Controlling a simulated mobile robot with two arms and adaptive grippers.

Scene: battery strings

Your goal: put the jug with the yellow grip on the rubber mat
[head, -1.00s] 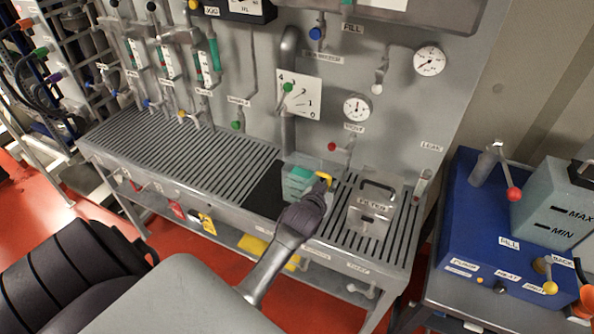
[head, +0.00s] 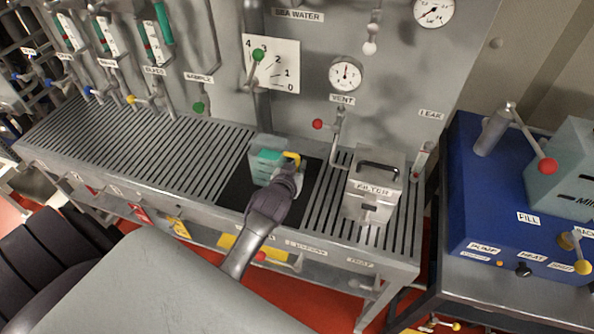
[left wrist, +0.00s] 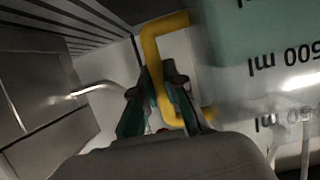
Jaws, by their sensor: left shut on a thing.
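The jug (head: 265,161) is clear, with teal contents and a yellow grip (head: 292,157). In the head view it is over the black rubber mat (head: 237,190), with mat showing on both sides. I cannot tell whether its base touches the mat. My left gripper (head: 289,174) is shut on the yellow grip at the jug's right front. In the left wrist view, the fingers (left wrist: 162,100) are around the yellow grip (left wrist: 152,48), beside the jug wall (left wrist: 262,60) with its ml marks. My right gripper is not in view.
A metal filter box (head: 373,188) stands on the slatted bench (head: 130,150) right of the mat. Behind are a panel with a vent valve (head: 318,124), pipes and gauges. A blue unit (head: 480,205) stands farther right. The slats left of the mat are clear.

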